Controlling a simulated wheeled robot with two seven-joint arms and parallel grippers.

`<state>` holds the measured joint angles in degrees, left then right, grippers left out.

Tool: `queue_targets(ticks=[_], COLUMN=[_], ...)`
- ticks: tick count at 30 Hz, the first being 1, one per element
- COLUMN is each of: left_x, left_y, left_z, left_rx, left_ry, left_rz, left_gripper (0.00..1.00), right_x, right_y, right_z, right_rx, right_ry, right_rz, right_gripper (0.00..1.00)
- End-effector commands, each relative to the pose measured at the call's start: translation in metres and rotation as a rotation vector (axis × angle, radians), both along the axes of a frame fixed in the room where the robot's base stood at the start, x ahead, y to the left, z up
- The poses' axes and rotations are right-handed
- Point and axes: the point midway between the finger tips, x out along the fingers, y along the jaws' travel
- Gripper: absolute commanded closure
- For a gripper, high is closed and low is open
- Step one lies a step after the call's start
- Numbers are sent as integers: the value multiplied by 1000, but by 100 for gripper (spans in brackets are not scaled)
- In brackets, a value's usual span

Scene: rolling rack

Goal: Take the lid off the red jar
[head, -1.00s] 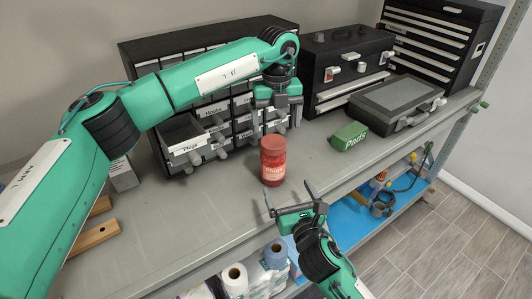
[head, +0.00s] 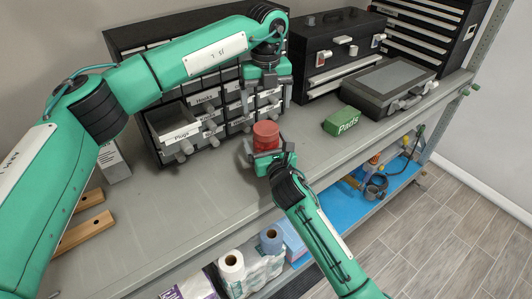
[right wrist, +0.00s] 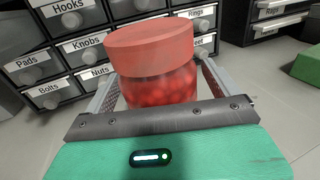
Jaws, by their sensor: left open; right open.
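The red jar (head: 266,136) stands upright on the grey bench top with its lid on. The right wrist view shows its solid red lid (right wrist: 150,45) above a see-through body (right wrist: 158,86) with red contents. My right gripper (head: 265,156) is open at the jar, with its fingers on either side of the body, below the lid. I cannot tell whether the fingers touch it. My left gripper (head: 266,92) is open and empty, pointing down behind and above the jar, in front of the drawer cabinet.
A drawer cabinet (head: 207,97) with labelled drawers stands behind the jar; its Plugs drawer (head: 178,130) is pulled out. A green Pads box (head: 342,121), a grey case (head: 392,88) and a black toolbox (head: 338,52) stand to the right. Wooden pieces (head: 84,232) lie at left.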

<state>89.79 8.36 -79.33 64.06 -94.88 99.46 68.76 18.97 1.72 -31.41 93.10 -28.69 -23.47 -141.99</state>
Motion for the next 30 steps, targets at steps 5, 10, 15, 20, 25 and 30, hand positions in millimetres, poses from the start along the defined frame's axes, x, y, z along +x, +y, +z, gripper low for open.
queue_targets(ticks=[5, 10, 15, 20, 25, 30], left_x=[0, 0, 0, 0, 0, 0], left_y=[0, 0, 0, 0, 0, 0], left_z=[0, 0, 0, 0, 0, 0], left_rx=[0, 0, 0, 0, 0, 0], left_ry=[0, 0, 0, 0, 0, 0], left_rz=[0, 0, 0, 0, -4, -90], left_gripper=[13, 13, 13, 13, 13, 13], right_x=[8, 8, 8, 8, 8, 8], right_y=[3, 3, 3, 3, 3, 3], right_z=[0, 0, 0, 0, 0, 0], right_rx=[1, 0, 0, 0, 0, 0], right_ry=[-1, -1, 0, 0, 0, 1], right_rz=[1, 1, 1, 1, 1, 0], right_gripper=[8, 8, 26, 57, 90, 97])
